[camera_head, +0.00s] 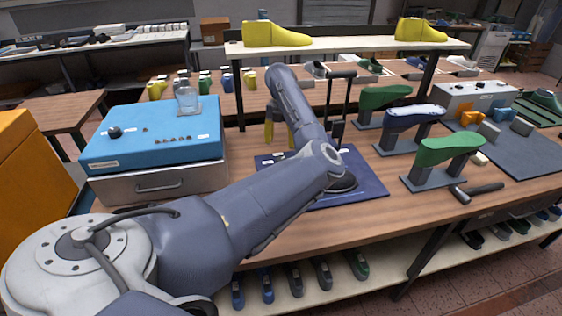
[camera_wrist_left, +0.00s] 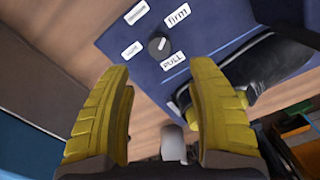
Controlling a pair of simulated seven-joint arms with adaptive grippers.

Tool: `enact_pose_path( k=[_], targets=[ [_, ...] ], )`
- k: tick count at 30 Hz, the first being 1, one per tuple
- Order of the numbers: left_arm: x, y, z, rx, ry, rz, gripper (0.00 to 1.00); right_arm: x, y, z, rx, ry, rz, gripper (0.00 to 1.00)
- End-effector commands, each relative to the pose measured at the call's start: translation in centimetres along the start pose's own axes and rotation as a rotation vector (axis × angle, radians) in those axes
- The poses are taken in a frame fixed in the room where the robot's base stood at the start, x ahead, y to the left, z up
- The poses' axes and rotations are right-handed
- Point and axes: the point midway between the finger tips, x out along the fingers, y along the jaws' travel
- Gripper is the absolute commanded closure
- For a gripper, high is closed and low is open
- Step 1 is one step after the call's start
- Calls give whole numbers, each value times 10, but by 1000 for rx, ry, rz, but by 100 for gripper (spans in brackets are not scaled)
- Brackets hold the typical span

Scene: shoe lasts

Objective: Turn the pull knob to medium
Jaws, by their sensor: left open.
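In the left wrist view the pull knob (camera_wrist_left: 158,44) is a small dark round dial with a light mark, on a blue panel (camera_wrist_left: 205,35). White labels surround it; "firm" (camera_wrist_left: 177,14) and "PULL" (camera_wrist_left: 173,61) are readable, while the two on its left are too small to read surely. My left gripper (camera_wrist_left: 160,108) is open, its two yellow fingers apart with nothing between them; the knob shows beyond the fingertips, untouched. In the head view the left gripper (camera_head: 279,138) is over the back left of the blue panel (camera_head: 372,187), and my arm hides the knob. My right gripper is not in view.
A black stand (camera_head: 343,183) rises from the blue panel. A blue-topped box (camera_head: 150,140) with a drawer stands to the left. Green lasts (camera_head: 448,150) on grey stands and a hammer (camera_head: 478,191) are to the right. A shelf (camera_head: 340,45) with yellow lasts spans behind.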

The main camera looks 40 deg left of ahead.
Motion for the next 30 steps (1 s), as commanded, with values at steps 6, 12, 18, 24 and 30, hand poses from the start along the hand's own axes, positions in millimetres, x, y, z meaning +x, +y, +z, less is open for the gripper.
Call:
enact_pose_path(
  k=[6,12,18,24,30],
  targets=[
    [41,0,-1,1,3,1,42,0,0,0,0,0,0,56],
    [70,0,-1,0,3,1,42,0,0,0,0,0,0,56],
    [89,1,0,1,1,1,42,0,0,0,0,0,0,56],
    [96,0,0,0,0,1,42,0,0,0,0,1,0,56],
    [98,0,0,0,0,0,42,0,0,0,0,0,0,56]
  ],
)
